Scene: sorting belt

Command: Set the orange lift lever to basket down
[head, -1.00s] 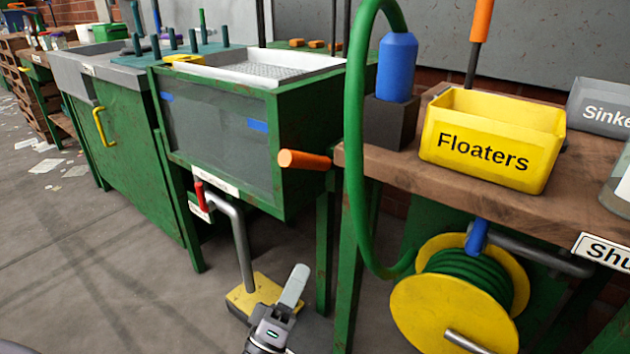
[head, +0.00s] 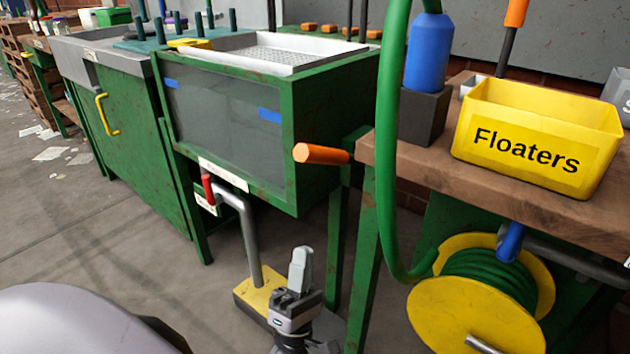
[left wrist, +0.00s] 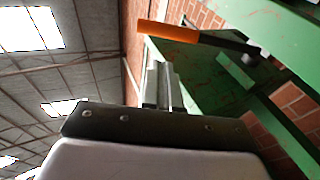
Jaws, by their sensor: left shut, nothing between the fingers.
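The orange lift lever (head: 322,154) sticks out to the left from the right side of the green tank (head: 240,125), roughly level. It also shows in the left wrist view as an orange handle (left wrist: 168,31) on a dark rod joined to a green frame. My left gripper (head: 301,256) is below the lever in the head view, pointing up, shut and empty. In the left wrist view its closed fingers (left wrist: 158,72) point toward the orange handle with a gap between them. My right gripper is not in view.
A yellow Floaters box (head: 530,140) stands on the wooden bench (head: 440,154) at right. A green hose (head: 388,150) hangs beside the lever to a yellow reel (head: 440,310). A pipe with a red handle (head: 208,190) stands left of my gripper.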

